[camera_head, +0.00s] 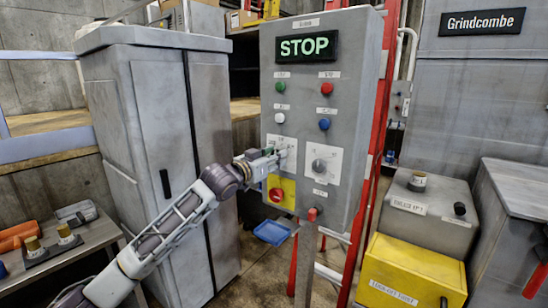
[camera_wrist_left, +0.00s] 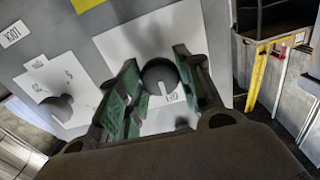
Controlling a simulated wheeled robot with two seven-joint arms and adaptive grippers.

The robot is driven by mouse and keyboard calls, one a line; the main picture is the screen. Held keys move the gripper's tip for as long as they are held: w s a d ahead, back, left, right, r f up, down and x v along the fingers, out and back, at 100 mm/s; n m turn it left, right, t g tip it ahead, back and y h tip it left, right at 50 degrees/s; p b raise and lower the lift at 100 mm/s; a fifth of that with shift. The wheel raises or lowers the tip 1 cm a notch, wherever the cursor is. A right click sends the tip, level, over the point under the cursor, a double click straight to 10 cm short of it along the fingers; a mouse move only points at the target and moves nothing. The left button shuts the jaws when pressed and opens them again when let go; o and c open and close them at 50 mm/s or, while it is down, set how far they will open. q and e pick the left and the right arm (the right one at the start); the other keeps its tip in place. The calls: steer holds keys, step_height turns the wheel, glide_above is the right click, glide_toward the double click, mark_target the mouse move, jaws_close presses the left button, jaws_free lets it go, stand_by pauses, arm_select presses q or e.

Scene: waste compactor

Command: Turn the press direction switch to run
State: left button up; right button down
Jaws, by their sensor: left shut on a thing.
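A grey control panel (camera_head: 266,97) stands upright in the head view, with two white plates on its lower half. My left gripper (camera_head: 280,156) is at the left plate and largely hides it. In the left wrist view my left gripper (camera_wrist_left: 158,92) is shut on a round dark grey knob (camera_wrist_left: 159,75) with a pale pointer mark, one green finger on each side. The lettering around this knob is too small to read. A second rotary knob (camera_head: 318,165) is on the right plate; it also shows in the left wrist view (camera_wrist_left: 58,106). My right gripper is not in view.
A lit STOP display (camera_head: 308,47) is above green, red, white and blue buttons. A red button (camera_head: 277,194) on a yellow plate sits just below my gripper. A grey cabinet (camera_head: 155,120) stands left of the panel, a red post (camera_head: 375,150) right.

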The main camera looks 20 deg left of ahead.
arm_select(q)
steer(key=shift+m+p, duration=4.3)
steer(key=shift+m, duration=0.6)
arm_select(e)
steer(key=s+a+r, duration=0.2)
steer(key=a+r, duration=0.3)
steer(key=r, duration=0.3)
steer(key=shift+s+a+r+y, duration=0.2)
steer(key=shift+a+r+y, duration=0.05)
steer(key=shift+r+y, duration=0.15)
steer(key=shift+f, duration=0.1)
